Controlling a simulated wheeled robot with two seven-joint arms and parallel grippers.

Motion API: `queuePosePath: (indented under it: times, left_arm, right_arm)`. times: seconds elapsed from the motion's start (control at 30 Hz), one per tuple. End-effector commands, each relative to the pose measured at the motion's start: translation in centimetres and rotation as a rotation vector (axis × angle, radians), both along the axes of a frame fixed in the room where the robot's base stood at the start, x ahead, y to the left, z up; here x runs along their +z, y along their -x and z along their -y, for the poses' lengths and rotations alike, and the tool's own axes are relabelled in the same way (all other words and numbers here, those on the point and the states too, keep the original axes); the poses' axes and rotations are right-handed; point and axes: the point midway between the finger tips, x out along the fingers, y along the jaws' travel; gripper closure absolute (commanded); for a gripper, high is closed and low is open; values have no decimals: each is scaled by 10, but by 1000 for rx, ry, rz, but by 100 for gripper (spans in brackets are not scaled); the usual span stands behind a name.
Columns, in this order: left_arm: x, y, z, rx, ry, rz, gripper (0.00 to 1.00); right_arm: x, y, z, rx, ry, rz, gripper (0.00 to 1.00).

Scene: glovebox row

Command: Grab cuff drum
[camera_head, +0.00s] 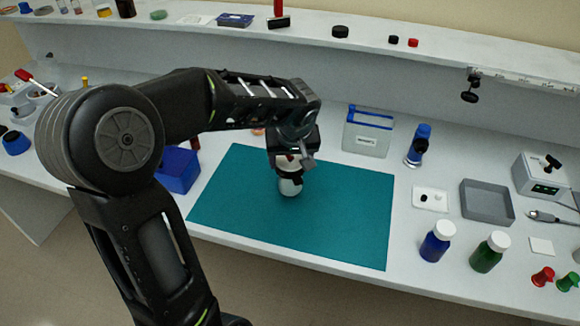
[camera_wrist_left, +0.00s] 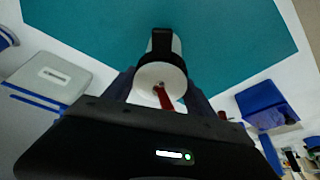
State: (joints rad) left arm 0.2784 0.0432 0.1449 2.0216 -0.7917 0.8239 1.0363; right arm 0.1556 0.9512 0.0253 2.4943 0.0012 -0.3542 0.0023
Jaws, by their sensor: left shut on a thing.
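The cuff drum (camera_head: 290,187) is a small white cylinder with a black band, over the teal mat (camera_head: 340,215). My left gripper (camera_head: 289,166) reaches down from above and is shut on the drum, hiding its upper part. In the left wrist view the drum (camera_wrist_left: 158,83) sits between the two dark fingers, its white end facing the camera with a red piece at its centre. I cannot tell whether the drum touches the mat. My right gripper is not in view.
A blue box (camera_head: 178,170) stands left of the mat. A clear bin with a blue rim (camera_head: 367,132) and a blue bottle (camera_head: 418,146) stand behind it. White-capped bottles (camera_head: 437,243) and a grey tray (camera_head: 487,203) are at the right. The mat around the drum is clear.

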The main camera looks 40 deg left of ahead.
Motion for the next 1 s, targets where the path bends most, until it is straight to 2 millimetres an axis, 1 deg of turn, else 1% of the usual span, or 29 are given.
queuePosePath:
  times: [0.03, 0.2, 0.3, 0.4, 0.53, 1.0]
  left_arm:
    - [10, -1, 0, -1, -2, 6, 89]
    - [44, -1, 0, -1, -2, 6, 89]
    - [61, -1, 0, -1, -1, 4, 89]
    - [73, -1, 0, -1, -1, 2, 89]
    - [79, 0, 0, -1, 0, 1, 89]
    - [79, 0, 0, -1, -1, 0, 89]
  right_arm:
    - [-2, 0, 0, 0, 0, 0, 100]
    - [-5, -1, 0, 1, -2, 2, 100]
    - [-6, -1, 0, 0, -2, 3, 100]
    - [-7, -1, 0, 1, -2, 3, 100]
    - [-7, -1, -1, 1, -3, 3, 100]
    - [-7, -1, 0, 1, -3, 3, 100]
